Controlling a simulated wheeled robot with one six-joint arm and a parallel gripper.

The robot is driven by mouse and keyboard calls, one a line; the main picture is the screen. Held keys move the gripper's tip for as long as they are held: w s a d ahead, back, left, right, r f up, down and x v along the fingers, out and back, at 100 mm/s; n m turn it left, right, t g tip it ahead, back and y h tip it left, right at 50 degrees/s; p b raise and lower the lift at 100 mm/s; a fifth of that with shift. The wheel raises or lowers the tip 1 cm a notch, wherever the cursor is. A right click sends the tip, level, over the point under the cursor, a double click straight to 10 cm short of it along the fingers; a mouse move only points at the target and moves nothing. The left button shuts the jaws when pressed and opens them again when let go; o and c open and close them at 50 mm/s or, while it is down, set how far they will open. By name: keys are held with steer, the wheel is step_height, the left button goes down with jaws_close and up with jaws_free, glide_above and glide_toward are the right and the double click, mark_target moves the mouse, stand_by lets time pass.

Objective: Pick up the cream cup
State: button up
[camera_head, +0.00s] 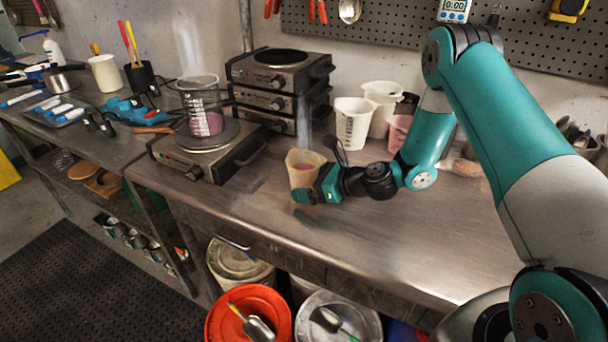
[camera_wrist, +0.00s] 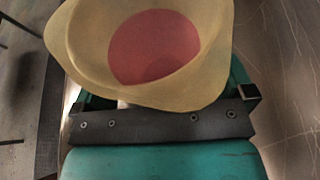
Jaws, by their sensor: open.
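The cream cup (camera_head: 302,160) stands upright near the front middle of the steel bench, with pink liquid inside. Its lower part is partly hidden by my gripper (camera_head: 312,192), which comes in low from the right. In the wrist view the cream cup (camera_wrist: 210,75) fills the top middle, close in front of the palm. My gripper (camera_wrist: 163,98) is open, with a finger on each side of the cup. Whether either finger touches the cup cannot be told.
A hot plate (camera_head: 205,160) with a glass beaker (camera_head: 201,105) of pink liquid stands left of the cup. Stacked hot plates (camera_head: 275,80) stand behind. White jugs (camera_head: 353,122) stand at the back right. The bench front right is clear; buckets (camera_head: 248,315) sit below its edge.

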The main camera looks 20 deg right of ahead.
steer(key=c, duration=1.1)
steer(key=shift+r, duration=0.15)
